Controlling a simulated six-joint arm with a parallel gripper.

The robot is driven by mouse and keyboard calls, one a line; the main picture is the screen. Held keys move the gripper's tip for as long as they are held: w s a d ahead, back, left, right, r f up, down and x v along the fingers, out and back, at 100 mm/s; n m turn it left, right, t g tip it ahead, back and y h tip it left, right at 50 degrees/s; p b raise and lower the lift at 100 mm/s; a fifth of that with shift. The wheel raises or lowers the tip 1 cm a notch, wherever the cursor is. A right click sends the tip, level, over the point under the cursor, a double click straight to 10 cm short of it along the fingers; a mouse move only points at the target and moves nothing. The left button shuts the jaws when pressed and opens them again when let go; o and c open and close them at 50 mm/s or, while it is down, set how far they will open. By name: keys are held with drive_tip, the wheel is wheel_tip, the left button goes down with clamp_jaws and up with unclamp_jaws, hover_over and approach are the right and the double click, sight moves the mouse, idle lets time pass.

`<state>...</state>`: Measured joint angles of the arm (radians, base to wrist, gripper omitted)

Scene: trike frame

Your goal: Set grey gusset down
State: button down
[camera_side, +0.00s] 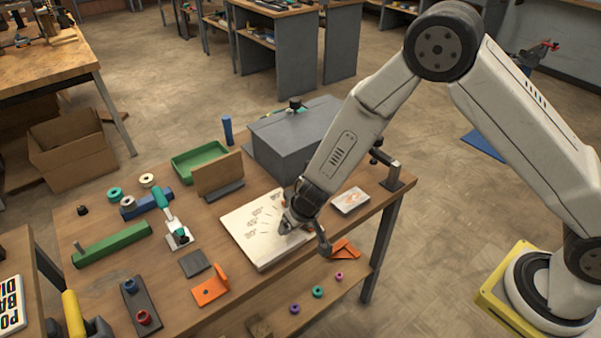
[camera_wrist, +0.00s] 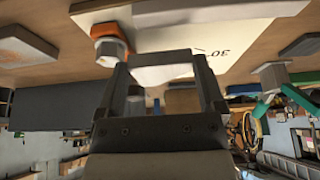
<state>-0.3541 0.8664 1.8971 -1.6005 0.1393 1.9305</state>
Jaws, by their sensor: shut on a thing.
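My gripper (camera_side: 304,228) is low over the right part of the pale board (camera_side: 256,238) on the bench. In the wrist view my gripper (camera_wrist: 160,62) has its two fingers on either side of a pale grey piece, the grey gusset (camera_wrist: 160,75), and is shut on it. Its full shape is hidden by the fingers and the low view. In the side view I cannot make the gusset out clearly, nor tell whether it touches the board. An orange ring with a pale nut (camera_wrist: 108,50) is close to one finger in the wrist view.
An orange bracket (camera_side: 211,287) and a dark plate (camera_side: 195,263) lie left of the board. Another orange part (camera_side: 346,249) lies at its right, by the bench edge. A large grey box (camera_side: 290,140) stands behind. A toggle clamp (camera_side: 177,234) stands farther left.

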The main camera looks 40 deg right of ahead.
drive_tip(key=shift+s+f, duration=0.25)
drive_tip(key=shift+f, duration=0.2)
drive_tip(key=shift+c, duration=0.4)
unclamp_jaws()
drive_tip(key=shift+o, duration=0.4)
drive_tip(key=shift+s+d, duration=0.1)
drive_tip(key=shift+r, duration=0.6)
drive_tip(key=shift+v, duration=0.8)
drive_tip(key=v, duration=1)
drive_tip(key=shift+w+r, duration=0.2)
drive_tip(key=shift+r, duration=0.1)
